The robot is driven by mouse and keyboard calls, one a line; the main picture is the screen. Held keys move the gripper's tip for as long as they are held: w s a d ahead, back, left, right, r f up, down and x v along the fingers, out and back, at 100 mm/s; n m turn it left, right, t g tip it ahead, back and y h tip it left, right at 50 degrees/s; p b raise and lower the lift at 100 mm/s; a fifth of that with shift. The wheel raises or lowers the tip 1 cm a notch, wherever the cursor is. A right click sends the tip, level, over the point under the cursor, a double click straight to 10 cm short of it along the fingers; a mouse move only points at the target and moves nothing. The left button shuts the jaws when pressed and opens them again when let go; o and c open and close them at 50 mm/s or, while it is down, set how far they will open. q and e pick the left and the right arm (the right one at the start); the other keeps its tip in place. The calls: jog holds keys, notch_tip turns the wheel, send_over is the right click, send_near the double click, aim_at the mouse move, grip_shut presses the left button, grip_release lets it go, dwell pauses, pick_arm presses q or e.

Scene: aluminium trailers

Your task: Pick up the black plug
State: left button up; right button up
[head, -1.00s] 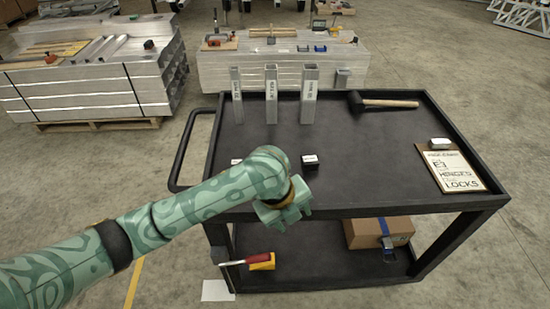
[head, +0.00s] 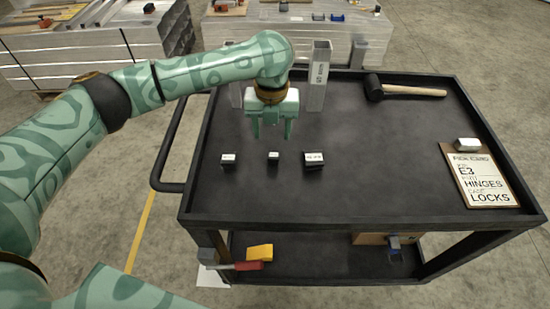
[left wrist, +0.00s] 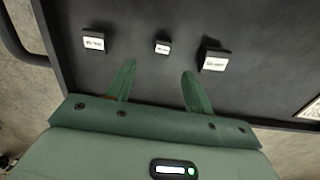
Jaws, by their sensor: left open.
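Three small black plugs with white label faces stand in a row on the black cart top (head: 400,150): a left plug (head: 228,160), a smaller middle plug (head: 273,157) and a right plug (head: 314,161). The label print is too small to read. My left gripper (head: 270,134) is open and empty, fingers down, just behind the middle plug in the head view. In the left wrist view the middle plug (left wrist: 162,47) lies ahead of the gap between the open fingertips (left wrist: 159,68), with the left plug (left wrist: 94,41) and right plug (left wrist: 214,60) to either side. My right gripper is out of view.
Upright metal tubes (head: 319,78) stand at the cart's back, partly hidden by my left arm. A mallet (head: 410,91) lies at the back right, a clipboard (head: 480,180) at the right edge. A raised rim surrounds the top. The middle right is clear.

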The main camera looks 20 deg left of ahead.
pick_arm(q)
jog(key=b, duration=0.1)
send_over(274, 155)
jog(key=f, duration=0.4)
jog(key=shift+w+a+f, duration=0.15)
jog(key=shift+w+f, duration=0.15)
jog(key=shift+s+f, duration=0.25)
jog(key=shift+f, duration=0.05)
jog(key=shift+f+b, duration=0.3)
jog(key=shift+b, duration=0.1)
notch_tip(274, 155, down, 5)
jog(key=b, duration=0.2)
jog(key=shift+r+b, duration=0.1)
jog(key=shift+b, duration=0.2)
jog(key=shift+r, duration=0.15)
jog(key=c, duration=1)
